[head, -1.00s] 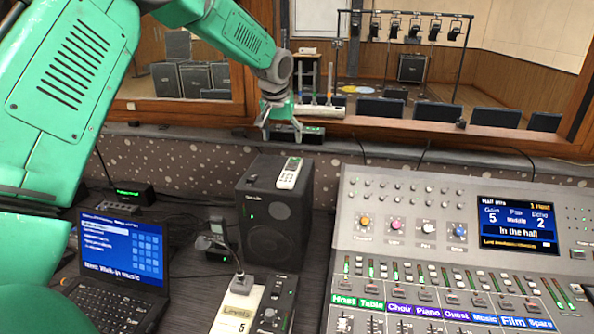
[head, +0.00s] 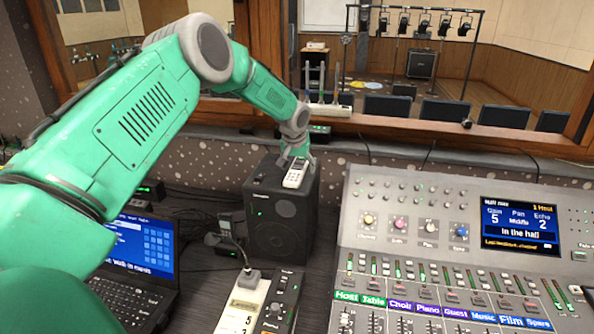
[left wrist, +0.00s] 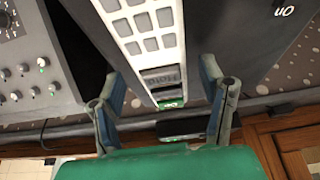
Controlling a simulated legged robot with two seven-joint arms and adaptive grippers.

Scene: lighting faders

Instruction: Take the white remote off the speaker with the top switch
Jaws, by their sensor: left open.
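The white remote (head: 295,175) lies on top of the dark speaker (head: 275,222), near its right side. It shows large in the left wrist view (left wrist: 147,40), with grey keys, a dark label and a small green patch at its end. My left gripper (head: 294,158) is at the far end of the remote, over the speaker's back edge. In the left wrist view its fingers (left wrist: 164,92) are open, one on each side of the remote's end, with gaps. An upside-down "On" marking shows on the speaker top (left wrist: 232,35). My right gripper is not in view.
A mixing console (head: 400,255) with a lit screen stands right of the speaker. A laptop (head: 125,295) is at the lower left, partly behind my arm. A window sill runs behind.

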